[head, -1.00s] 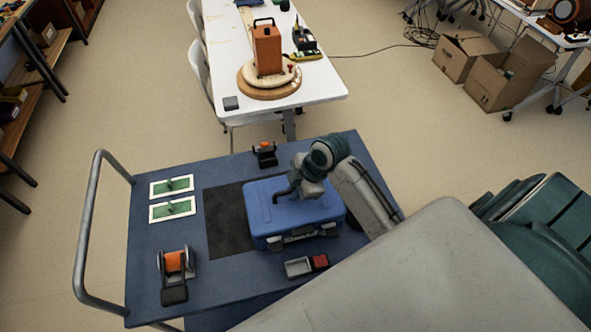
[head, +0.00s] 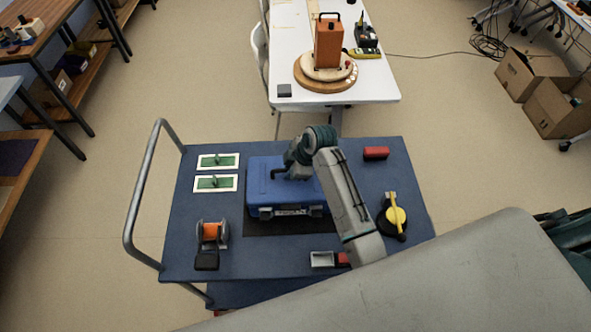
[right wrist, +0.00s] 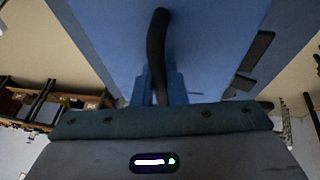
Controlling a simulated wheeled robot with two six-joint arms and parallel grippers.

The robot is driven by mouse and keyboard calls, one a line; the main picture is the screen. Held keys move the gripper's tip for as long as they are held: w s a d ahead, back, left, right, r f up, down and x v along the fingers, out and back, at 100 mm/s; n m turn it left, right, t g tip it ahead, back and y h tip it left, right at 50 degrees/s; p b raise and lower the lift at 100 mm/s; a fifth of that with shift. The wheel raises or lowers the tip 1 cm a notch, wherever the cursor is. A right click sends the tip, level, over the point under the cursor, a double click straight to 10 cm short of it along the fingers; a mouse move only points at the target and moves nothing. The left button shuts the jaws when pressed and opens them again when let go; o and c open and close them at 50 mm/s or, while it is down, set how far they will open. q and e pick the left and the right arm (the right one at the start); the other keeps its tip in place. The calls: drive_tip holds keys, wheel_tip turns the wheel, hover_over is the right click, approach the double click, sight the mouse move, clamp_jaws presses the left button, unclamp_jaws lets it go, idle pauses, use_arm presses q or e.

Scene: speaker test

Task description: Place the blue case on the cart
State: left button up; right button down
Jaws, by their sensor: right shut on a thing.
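The blue case (head: 284,190) is upright over the cart (head: 185,250), above the black mat (head: 290,228); it covers the mat's far part. I cannot tell whether it rests on the cart or hangs just above it. My right gripper (head: 283,172) is at the case's top and shut on its black handle. In the right wrist view the handle (right wrist: 157,45) runs between the blue fingers (right wrist: 159,88), with the blue case top (right wrist: 215,30) filling the middle. My left gripper is not in view.
On the cart lie two green-and-white plates (head: 216,183), an orange spool holder (head: 211,233), a grey tray (head: 321,259), a red block (head: 376,153) and a yellow-and-black device (head: 396,216). A tubular handle (head: 138,200) stands left. A white table (head: 350,85) is beyond.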

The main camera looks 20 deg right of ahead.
drive_tip(key=shift+f+p, duration=0.8)
drive_tip(key=shift+f, duration=0.75)
drive_tip(key=c, duration=1.5)
unclamp_jaws()
drive_tip(key=shift+s+f, duration=0.1)
drive_tip(key=shift+f, duration=0.05)
drive_tip(key=shift+o, duration=0.2)
drive_tip(key=shift+s+d+r+b, duration=0.15)
drive_tip(key=shift+d+r+b, duration=0.1)
drive_tip(key=shift+r+b, duration=0.2)
drive_tip(key=b+v, duration=0.3)
drive_tip(key=v, duration=0.8)
